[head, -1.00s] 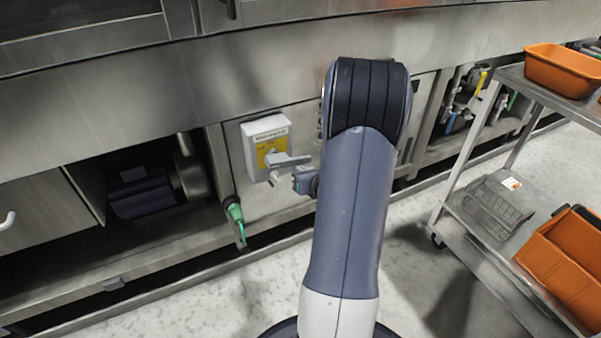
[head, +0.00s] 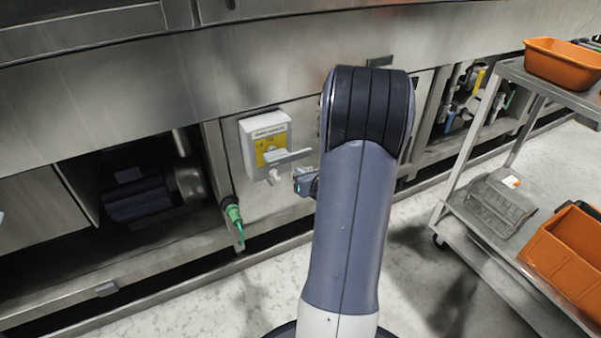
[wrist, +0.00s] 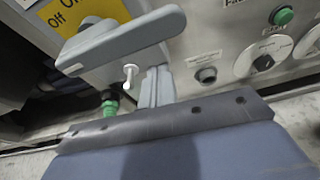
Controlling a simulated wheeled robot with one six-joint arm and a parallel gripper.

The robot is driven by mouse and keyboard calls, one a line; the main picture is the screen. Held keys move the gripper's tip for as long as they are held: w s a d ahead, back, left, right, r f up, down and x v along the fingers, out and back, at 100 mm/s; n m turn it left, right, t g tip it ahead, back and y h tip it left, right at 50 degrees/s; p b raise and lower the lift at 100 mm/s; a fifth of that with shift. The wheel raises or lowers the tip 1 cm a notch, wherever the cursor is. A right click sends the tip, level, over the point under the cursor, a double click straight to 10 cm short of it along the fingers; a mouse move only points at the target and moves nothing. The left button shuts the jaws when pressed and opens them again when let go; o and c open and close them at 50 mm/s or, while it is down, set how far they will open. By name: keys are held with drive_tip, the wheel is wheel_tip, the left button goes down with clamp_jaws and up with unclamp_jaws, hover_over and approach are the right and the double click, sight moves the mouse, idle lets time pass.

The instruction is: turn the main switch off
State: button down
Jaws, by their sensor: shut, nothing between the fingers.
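The main switch is a grey box (head: 265,132) on the steel machine front, with a yellow plate and a grey lever handle (head: 288,157). The handle lies roughly sideways, pointing right in the head view. In the wrist view the yellow plate (wrist: 62,14) shows "Off" and part of "On", and the handle (wrist: 125,37) crosses in front of it. My gripper (head: 301,184) is just below and right of the handle's free end. In the wrist view my shut, empty gripper (wrist: 156,84) stands below the handle's right part; I cannot tell whether they touch.
A small white peg (wrist: 129,74) hangs under the handle. A green nozzle (head: 234,213) is below left of the box. A green button (wrist: 283,16) and a black knob (wrist: 263,62) sit to the right. A steel cart (head: 462,205) with orange bins stands at right.

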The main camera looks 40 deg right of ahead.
drive_tip(key=f+p+v, duration=0.1)
drive_tip(key=p+v, duration=0.2)
drive_tip(key=v, duration=0.6)
drive_tip(key=shift+s+a+r+p, duration=0.15)
drive_tip(key=shift+s+a+p, duration=0.2)
drive_tip(key=shift+s, duration=0.1)
drive_tip(key=w+d, duration=0.2)
drive_tip(key=w, duration=0.7)
drive_tip(key=shift+r, duration=0.15)
drive_tip(key=shift+w+b, duration=0.1)
drive_tip(key=shift+b, duration=0.2)
